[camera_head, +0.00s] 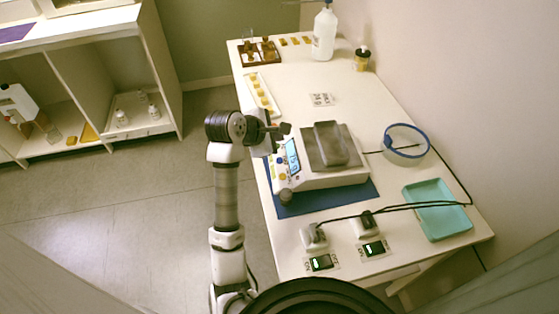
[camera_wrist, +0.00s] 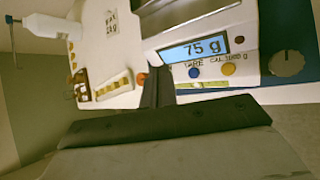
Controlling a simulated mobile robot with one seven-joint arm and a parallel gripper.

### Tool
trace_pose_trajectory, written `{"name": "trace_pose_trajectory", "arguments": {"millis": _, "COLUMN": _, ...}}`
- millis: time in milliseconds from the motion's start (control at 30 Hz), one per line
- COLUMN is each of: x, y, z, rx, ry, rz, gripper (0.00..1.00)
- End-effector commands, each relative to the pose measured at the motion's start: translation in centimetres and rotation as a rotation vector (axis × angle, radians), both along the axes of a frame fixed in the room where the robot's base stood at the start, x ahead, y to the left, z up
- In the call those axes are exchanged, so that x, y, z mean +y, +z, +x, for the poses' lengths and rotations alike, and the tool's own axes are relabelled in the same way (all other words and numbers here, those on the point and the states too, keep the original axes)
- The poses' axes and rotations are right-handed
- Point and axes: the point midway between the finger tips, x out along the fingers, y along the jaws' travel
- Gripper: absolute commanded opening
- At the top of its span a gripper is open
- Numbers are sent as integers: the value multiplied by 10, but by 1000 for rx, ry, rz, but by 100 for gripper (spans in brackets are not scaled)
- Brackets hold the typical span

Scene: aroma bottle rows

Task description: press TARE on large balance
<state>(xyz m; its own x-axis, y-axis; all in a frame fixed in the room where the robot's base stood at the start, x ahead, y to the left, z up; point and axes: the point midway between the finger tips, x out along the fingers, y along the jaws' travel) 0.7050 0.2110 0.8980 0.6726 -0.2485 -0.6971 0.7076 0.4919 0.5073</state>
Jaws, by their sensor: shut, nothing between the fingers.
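The large balance (camera_head: 325,181) stands on the table with a grey block (camera_head: 328,143) on its dark pan. Its lit display (camera_wrist: 195,49) reads 75 g in the wrist view. Below the display are a blue button (camera_wrist: 195,72), by the TARE label, and a yellow button (camera_wrist: 229,69), by the CAL label. My gripper (camera_head: 286,128) is shut and empty, near the far end of the balance's front panel. In the wrist view its fingertips (camera_wrist: 158,76) are left of the blue button, apart from it.
A blue mat (camera_head: 330,203) lies under the balance. A white bottle (camera_head: 324,34) and a bottle rack (camera_head: 260,53) stand at the far end. Two small devices with displays (camera_head: 321,263) are in front.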

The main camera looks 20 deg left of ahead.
Motion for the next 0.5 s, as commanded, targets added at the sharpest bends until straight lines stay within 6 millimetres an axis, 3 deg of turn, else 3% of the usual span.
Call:
{"name": "trace_pose_trajectory", "arguments": {"millis": 300, "x": 0, "y": -53, "z": 0, "rx": 0, "ry": 1, "rz": -1, "gripper": 0}}
{"name": "trace_pose_trajectory", "arguments": {"millis": 500, "x": 0, "y": -67, "z": 0, "rx": -1, "ry": 1, "rz": 0, "gripper": 0}}
